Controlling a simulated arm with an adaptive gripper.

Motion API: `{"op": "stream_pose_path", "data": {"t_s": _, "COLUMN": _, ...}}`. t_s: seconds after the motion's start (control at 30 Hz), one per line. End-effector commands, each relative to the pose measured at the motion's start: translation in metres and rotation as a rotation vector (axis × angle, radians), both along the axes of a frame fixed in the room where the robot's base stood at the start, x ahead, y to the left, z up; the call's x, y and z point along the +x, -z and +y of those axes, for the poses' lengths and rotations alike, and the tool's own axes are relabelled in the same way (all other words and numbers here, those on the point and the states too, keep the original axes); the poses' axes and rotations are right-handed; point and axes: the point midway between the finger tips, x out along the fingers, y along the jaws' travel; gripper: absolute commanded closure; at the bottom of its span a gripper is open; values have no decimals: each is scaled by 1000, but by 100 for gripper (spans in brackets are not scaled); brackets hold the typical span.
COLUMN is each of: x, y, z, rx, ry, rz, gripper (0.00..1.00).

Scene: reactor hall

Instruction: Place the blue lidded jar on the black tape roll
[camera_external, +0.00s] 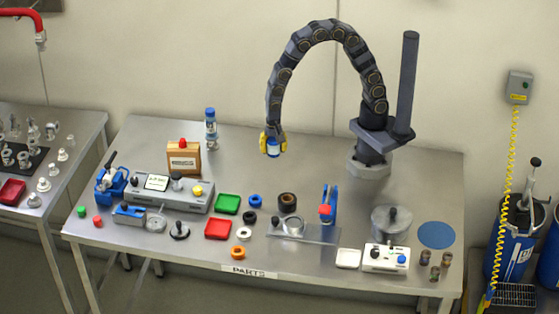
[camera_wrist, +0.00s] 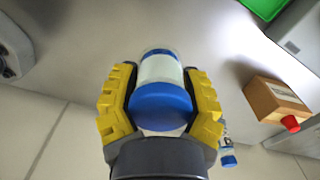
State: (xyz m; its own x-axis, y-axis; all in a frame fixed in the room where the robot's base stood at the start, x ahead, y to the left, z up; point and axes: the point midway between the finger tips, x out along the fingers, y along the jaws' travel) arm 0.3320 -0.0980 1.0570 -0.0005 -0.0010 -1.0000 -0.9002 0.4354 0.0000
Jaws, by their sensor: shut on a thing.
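My gripper (camera_external: 273,143) has yellow fingers and is shut on the blue lidded jar (camera_external: 273,150), held in the air above the back middle of the bench. In the wrist view my gripper (camera_wrist: 162,105) has one finger on each side of the jar (camera_wrist: 160,70), which has a pale, see-through body and a blue lid. The black tape roll (camera_external: 249,217) appears to be the small black ring lying flat on the bench, in front of and slightly left of my gripper. Nothing is seen on top of it. It is not seen in the wrist view.
A blue ring (camera_external: 255,201) and a white ring (camera_external: 243,233) lie close to the black one. A taller dark brown roll (camera_external: 287,202) stands to its right. Green (camera_external: 228,204) and red (camera_external: 217,229) trays lie left. A blue-capped bottle (camera_external: 210,129) stands behind the wooden box (camera_external: 184,158).

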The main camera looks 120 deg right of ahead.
Motion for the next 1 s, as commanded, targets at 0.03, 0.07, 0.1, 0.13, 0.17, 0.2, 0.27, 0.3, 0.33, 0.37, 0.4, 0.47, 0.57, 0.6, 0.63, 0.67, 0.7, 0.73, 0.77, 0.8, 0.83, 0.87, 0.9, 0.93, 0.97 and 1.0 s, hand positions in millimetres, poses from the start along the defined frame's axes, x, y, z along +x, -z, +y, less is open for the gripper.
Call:
{"op": "stream_pose_path", "data": {"t_s": 0.03, "x": 6, "y": 1, "z": 16, "rx": -1, "ry": -3, "rz": 0, "gripper": 84}}
{"op": "stream_pose_path", "data": {"t_s": 0.07, "x": 9, "y": 2, "z": 26, "rx": -1, "ry": 3, "rz": 0, "gripper": 84}}
{"op": "stream_pose_path", "data": {"t_s": 0.1, "x": 12, "y": 2, "z": 38, "rx": -1, "ry": 10, "rz": 0, "gripper": 84}}
{"op": "stream_pose_path", "data": {"t_s": 0.13, "x": 14, "y": 3, "z": 48, "rx": -1, "ry": 17, "rz": 0, "gripper": 84}}
{"op": "stream_pose_path", "data": {"t_s": 0.17, "x": 16, "y": 4, "z": 57, "rx": 0, "ry": 24, "rz": -1, "gripper": 84}}
{"op": "stream_pose_path", "data": {"t_s": 0.2, "x": 18, "y": 4, "z": 68, "rx": 0, "ry": 32, "rz": -1, "gripper": 84}}
{"op": "stream_pose_path", "data": {"t_s": 0.27, "x": 21, "y": 5, "z": 84, "rx": 0, "ry": 44, "rz": -1, "gripper": 84}}
{"op": "stream_pose_path", "data": {"t_s": 0.3, "x": 22, "y": 6, "z": 92, "rx": 0, "ry": 51, "rz": -1, "gripper": 84}}
{"op": "stream_pose_path", "data": {"t_s": 0.33, "x": 22, "y": 6, "z": 98, "rx": 0, "ry": 56, "rz": -1, "gripper": 84}}
{"op": "stream_pose_path", "data": {"t_s": 0.37, "x": 23, "y": 7, "z": 102, "rx": 0, "ry": 60, "rz": -1, "gripper": 84}}
{"op": "stream_pose_path", "data": {"t_s": 0.4, "x": 23, "y": 8, "z": 107, "rx": 0, "ry": 64, "rz": -1, "gripper": 84}}
{"op": "stream_pose_path", "data": {"t_s": 0.47, "x": 23, "y": 12, "z": 112, "rx": -1, "ry": 69, "rz": 1, "gripper": 84}}
{"op": "stream_pose_path", "data": {"t_s": 0.57, "x": 22, "y": 24, "z": 114, "rx": 1, "ry": 74, "rz": 6, "gripper": 84}}
{"op": "stream_pose_path", "data": {"t_s": 0.6, "x": 22, "y": 30, "z": 114, "rx": 1, "ry": 75, "rz": 5, "gripper": 84}}
{"op": "stream_pose_path", "data": {"t_s": 0.63, "x": 22, "y": 35, "z": 114, "rx": 2, "ry": 75, "rz": 4, "gripper": 84}}
{"op": "stream_pose_path", "data": {"t_s": 0.67, "x": 22, "y": 40, "z": 113, "rx": 1, "ry": 75, "rz": 4, "gripper": 84}}
{"op": "stream_pose_path", "data": {"t_s": 0.7, "x": 22, "y": 46, "z": 113, "rx": 0, "ry": 74, "rz": 7, "gripper": 84}}
{"op": "stream_pose_path", "data": {"t_s": 0.73, "x": 22, "y": 50, "z": 113, "rx": 0, "ry": 74, "rz": 7, "gripper": 84}}
{"op": "stream_pose_path", "data": {"t_s": 0.77, "x": 22, "y": 53, "z": 113, "rx": 0, "ry": 74, "rz": 5, "gripper": 84}}
{"op": "stream_pose_path", "data": {"t_s": 0.8, "x": 22, "y": 56, "z": 113, "rx": 0, "ry": 73, "rz": 2, "gripper": 84}}
{"op": "stream_pose_path", "data": {"t_s": 0.83, "x": 23, "y": 59, "z": 113, "rx": -1, "ry": 72, "rz": 1, "gripper": 84}}
{"op": "stream_pose_path", "data": {"t_s": 0.87, "x": 23, "y": 61, "z": 113, "rx": 0, "ry": 72, "rz": 0, "gripper": 84}}
{"op": "stream_pose_path", "data": {"t_s": 0.9, "x": 23, "y": 66, "z": 113, "rx": 0, "ry": 73, "rz": 1, "gripper": 84}}
{"op": "stream_pose_path", "data": {"t_s": 0.93, "x": 22, "y": 70, "z": 113, "rx": 0, "ry": 73, "rz": 2, "gripper": 84}}
{"op": "stream_pose_path", "data": {"t_s": 0.97, "x": 22, "y": 75, "z": 113, "rx": 0, "ry": 74, "rz": 4, "gripper": 84}}
{"op": "stream_pose_path", "data": {"t_s": 1.0, "x": 22, "y": 81, "z": 113, "rx": -1, "ry": 73, "rz": 6, "gripper": 84}}
